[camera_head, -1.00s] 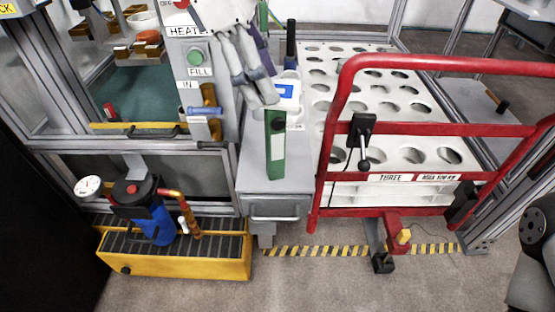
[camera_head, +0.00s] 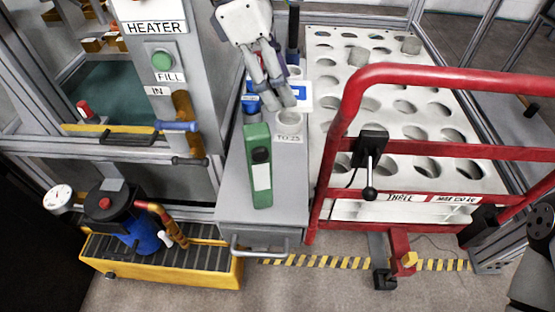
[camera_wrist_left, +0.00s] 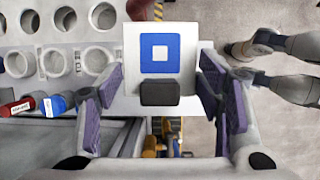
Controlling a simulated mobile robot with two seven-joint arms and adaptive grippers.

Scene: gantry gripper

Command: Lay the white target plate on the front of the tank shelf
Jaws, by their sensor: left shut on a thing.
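The white target plate (camera_head: 305,89) has a blue square frame with a white centre. My left gripper (camera_head: 282,100) comes in from the top of the head view, shut on the plate. In the left wrist view the plate (camera_wrist_left: 132,45) faces the camera, with a black block (camera_wrist_left: 160,93) at its lower edge between the purple finger pads. In the head view the plate is over a narrow grey shelf (camera_head: 235,185), beside the red cart. I cannot tell whether it touches anything below.
The red-railed cart (camera_head: 440,75) with a white, round-holed top is close on the right. The heater panel (camera_head: 155,60) is close on the left. A blue-black pump (camera_head: 125,220) sits on a yellow tray (camera_head: 170,273).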

